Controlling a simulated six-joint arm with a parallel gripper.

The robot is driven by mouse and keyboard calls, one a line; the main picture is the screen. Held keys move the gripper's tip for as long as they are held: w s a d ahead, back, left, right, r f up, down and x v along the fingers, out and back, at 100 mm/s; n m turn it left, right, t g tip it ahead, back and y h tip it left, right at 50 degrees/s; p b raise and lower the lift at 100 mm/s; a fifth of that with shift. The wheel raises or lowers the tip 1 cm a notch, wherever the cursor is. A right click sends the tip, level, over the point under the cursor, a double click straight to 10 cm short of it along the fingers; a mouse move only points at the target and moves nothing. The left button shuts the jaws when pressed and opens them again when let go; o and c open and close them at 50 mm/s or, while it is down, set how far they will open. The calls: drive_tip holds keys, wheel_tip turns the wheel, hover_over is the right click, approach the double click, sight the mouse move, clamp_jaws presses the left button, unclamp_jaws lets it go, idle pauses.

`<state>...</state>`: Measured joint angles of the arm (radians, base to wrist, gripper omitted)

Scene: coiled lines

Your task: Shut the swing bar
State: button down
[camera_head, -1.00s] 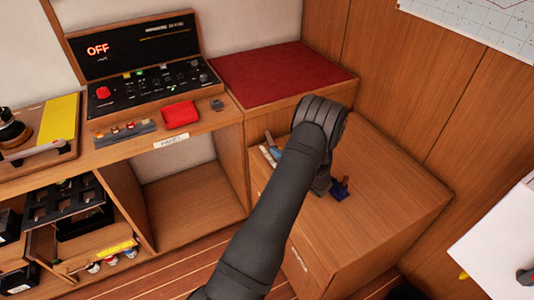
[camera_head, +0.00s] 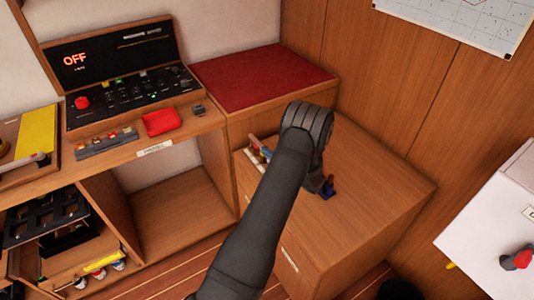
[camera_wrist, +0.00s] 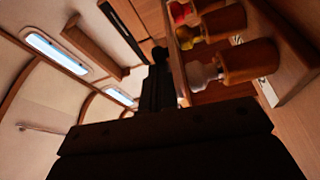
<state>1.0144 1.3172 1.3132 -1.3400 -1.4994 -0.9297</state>
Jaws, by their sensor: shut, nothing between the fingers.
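My gripper (camera_wrist: 158,78) is a dark silhouette in the wrist view, its narrow fingers together and empty. It is beside a long thin wooden strip (camera_wrist: 176,62), close to several wooden-handled pieces (camera_wrist: 248,61) with pale, red and yellow ends. I cannot tell whether this strip is the swing bar, or whether the fingers touch it. In the head view my arm hides the fingers, above the wooden cabinet (camera_head: 372,190). Small upright pieces (camera_head: 258,150) show left of the arm at the cabinet's left edge. A blue piece (camera_head: 328,189) shows just right of the wrist.
A red-topped box (camera_head: 262,76) stands behind the cabinet. A control panel (camera_head: 130,85) reading OFF and a red item (camera_head: 161,122) are on the left counter. The cabinet's right side is clear. A white surface (camera_head: 490,235) is at far right.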

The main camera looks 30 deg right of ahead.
drive_tip(key=shift+s+d+r, duration=0.1)
drive_tip(key=shift+d+r, duration=0.05)
drive_tip(key=shift+d, duration=0.5)
drive_tip(key=v, duration=0.5)
drive_tip(key=shift+s+a, duration=0.25)
drive_tip(key=shift+s, duration=0.85)
